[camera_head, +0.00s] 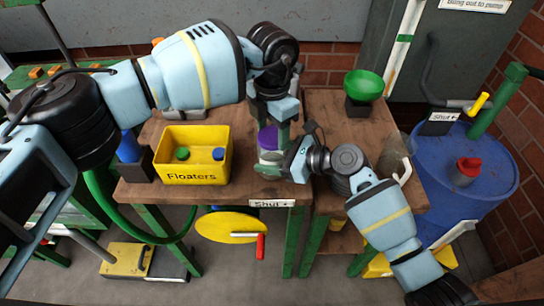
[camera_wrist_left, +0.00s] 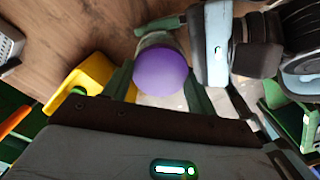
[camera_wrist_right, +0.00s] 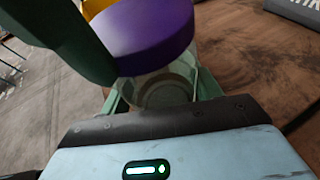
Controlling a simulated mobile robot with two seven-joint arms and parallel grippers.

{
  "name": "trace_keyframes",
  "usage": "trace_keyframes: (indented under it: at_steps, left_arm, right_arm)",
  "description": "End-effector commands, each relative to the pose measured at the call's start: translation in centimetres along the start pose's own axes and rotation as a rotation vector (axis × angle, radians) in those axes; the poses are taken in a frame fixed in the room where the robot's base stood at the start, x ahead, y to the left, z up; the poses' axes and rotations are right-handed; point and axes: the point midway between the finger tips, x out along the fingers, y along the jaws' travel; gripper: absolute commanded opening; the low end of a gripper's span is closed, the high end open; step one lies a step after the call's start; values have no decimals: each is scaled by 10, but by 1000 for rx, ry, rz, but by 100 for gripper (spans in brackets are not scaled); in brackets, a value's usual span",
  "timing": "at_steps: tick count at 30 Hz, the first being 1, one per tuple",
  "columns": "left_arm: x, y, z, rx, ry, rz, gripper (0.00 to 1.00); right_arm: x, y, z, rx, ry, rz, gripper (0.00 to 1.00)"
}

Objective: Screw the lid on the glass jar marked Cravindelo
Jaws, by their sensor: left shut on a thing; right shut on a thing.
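A purple lid (camera_head: 268,138) sits at the mouth of a clear glass jar (camera_head: 270,157) near the table's front edge. My left gripper (camera_head: 268,127) points down from above and is shut on the lid. The lid lies between its green fingers in the left wrist view (camera_wrist_left: 162,72). My right gripper (camera_head: 276,164) comes from the right, lower down, and is shut on the jar. In the right wrist view the lid (camera_wrist_right: 150,38) is directly over the jar (camera_wrist_right: 165,86), which looks upright. I cannot tell how far the lid is threaded. No name is readable on the jar.
A yellow bin marked Floaters (camera_head: 193,178) stands left of the jar with a green and a blue lid in it. A green bowl (camera_head: 364,86) is at the back right. A blue drum (camera_head: 455,165) stands right of the table (camera_head: 322,112). A yellow wheel (camera_head: 228,227) hangs below the front edge.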

Motion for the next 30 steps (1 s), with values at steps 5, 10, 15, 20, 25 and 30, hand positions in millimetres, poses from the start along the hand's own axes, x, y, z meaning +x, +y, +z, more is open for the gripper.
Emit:
trace_keyframes:
  at_steps: [5,10,15,20,25,30]
  left_arm:
    - [0,0,0,208,0,0,30]
    - [0,0,0,201,0,0,62]
    - [0,0,0,200,0,0,82]
    - [0,0,0,199,0,0,82]
    - [-4,0,0,199,-1,1,82]
    - [-25,0,1,199,-3,3,82]
  right_arm:
    - [0,0,-1,1,1,0,0]
    - [0,0,-1,1,1,0,0]
    - [0,0,-1,1,1,0,0]
    - [0,0,-1,1,1,0,0]
    - [0,0,-1,0,1,0,0]
    - [0,0,-1,0,1,0,0]
